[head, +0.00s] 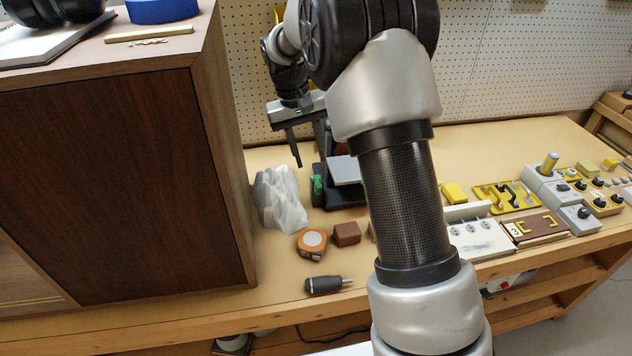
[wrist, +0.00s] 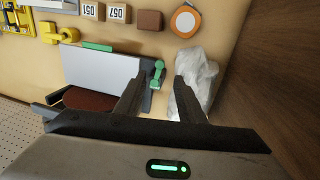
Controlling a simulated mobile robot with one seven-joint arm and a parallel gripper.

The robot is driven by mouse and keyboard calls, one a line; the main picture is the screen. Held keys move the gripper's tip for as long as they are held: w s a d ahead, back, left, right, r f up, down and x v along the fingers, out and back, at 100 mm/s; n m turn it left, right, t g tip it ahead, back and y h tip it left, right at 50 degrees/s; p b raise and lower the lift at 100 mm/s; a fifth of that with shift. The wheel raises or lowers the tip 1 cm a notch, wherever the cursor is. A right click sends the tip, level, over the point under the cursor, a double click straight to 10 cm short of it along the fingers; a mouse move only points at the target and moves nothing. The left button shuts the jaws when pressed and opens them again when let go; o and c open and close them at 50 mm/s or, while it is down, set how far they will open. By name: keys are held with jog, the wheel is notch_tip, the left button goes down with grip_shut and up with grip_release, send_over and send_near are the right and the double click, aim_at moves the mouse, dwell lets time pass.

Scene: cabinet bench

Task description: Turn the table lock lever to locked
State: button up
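A small machine with a black base (head: 345,195) and a flat grey table plate (head: 345,170) stands on the bench, partly hidden behind my arm. A green lever (head: 317,185) sits at its left side; in the wrist view the lever (wrist: 157,73) lies beside the plate (wrist: 98,72). I cannot tell whether it is set to locked. My gripper (head: 308,155) hangs above the lever, pointing down. In the wrist view its two fingers (wrist: 158,95) are spread apart with nothing between their tips. The lever shows just beyond them, apparently untouched.
A crumpled translucent bag (head: 280,200) stands close left of the machine, near a tall wooden cabinet (head: 125,190). A pegboard (head: 510,60) stands behind.

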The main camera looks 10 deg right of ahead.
aim_at(320, 185)
jog(key=f, duration=0.3)
jog(key=d+f, duration=0.1)
jog(key=f, duration=0.5)
jog(key=shift+d+f, duration=0.1)
jog(key=shift+d, duration=0.25)
grip_shut()
jog(key=shift+d+n, duration=0.45)
jog(key=shift+n, duration=0.45)
grip_release()
